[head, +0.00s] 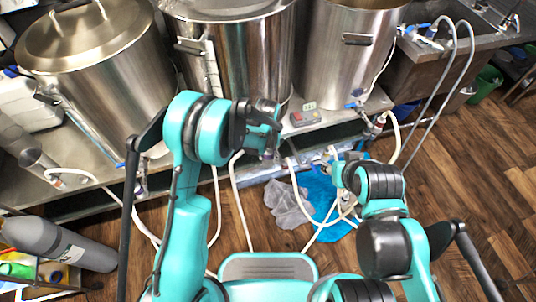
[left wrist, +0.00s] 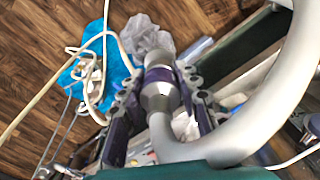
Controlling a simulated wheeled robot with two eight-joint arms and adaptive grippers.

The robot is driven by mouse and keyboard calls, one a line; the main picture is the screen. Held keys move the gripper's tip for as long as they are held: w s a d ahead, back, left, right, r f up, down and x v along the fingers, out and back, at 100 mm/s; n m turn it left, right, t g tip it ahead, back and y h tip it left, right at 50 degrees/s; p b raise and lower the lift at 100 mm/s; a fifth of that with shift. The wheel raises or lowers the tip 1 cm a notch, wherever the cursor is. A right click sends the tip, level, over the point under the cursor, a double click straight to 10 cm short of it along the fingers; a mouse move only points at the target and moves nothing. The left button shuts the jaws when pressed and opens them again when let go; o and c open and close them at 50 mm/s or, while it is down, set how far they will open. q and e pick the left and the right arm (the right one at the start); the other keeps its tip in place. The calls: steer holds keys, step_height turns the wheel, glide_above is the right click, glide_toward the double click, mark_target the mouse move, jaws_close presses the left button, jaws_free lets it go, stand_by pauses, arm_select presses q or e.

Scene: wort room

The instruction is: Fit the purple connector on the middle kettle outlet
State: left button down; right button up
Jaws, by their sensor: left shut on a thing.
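Three steel kettles stand in a row in the head view; the middle kettle (head: 243,62) is behind my left gripper (head: 262,128). Its outlet is hidden or too unclear to make out there. In the left wrist view my left gripper (left wrist: 160,108) is shut on the purple connector (left wrist: 159,77), a grey metal fitting with a purple band. A thick pale hose (left wrist: 268,112) curves away from its lower end. My right gripper (head: 342,172) is low by the bench front, near pale hoses; its fingers are too unclear to read.
The left kettle (head: 100,85) and right kettle (head: 338,60) flank the middle one. A small control box (head: 305,118) sits on the bench edge. Hoses, a grey cloth (head: 287,205) and a blue cloth (head: 322,200) lie on the floor. A grey gas cylinder (head: 60,245) is at lower left.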

arm_select(q)
steer(key=shift+f+b, duration=0.75)
steer(key=shift+f, duration=0.55)
stand_by(0.5)
steer(key=c, duration=1)
jaws_free()
step_height(320, 180, up, 12)
steer(key=shift+a+r, duration=0.1)
